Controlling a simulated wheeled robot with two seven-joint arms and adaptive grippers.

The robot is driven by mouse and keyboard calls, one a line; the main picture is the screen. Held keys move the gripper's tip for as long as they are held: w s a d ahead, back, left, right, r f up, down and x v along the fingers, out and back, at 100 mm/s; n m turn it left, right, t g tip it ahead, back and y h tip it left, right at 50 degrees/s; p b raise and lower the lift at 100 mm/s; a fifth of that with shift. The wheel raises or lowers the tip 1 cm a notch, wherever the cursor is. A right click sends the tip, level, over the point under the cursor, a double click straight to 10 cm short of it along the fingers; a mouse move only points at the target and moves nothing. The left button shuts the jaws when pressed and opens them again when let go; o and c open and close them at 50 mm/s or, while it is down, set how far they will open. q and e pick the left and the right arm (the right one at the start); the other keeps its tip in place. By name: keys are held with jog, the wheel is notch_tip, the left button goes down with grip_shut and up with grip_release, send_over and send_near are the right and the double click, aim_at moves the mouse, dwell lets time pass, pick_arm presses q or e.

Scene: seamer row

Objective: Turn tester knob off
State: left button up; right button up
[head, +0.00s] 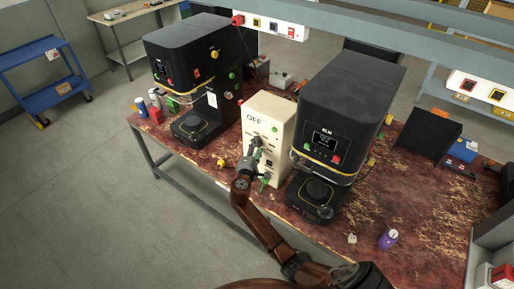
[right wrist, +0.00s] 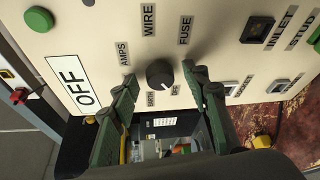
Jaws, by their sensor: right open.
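The tester (head: 268,119) is a cream box with a large OFF label, standing between two black machines on the bench. In the right wrist view, its round dark knob (right wrist: 160,73) sits among small labels reading AMPS, WIRE, FUSE and two lower ones, one seemingly OFF. I cannot tell clearly where the knob points. My right gripper (head: 257,147) is at the tester's front. In the wrist view its two green fingers (right wrist: 158,82) are open, one on each side of the knob, with visible gaps. In the head view the gripper hides the knob. My left gripper is not in view.
A black machine (head: 343,105) marked ELM stands close right of the tester, another (head: 187,52) to the left. The tester's face also carries a green button (right wrist: 39,19) and sockets (right wrist: 257,30).

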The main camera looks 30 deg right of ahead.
jog(key=v, duration=1.2)
jog(key=shift+f, duration=0.1)
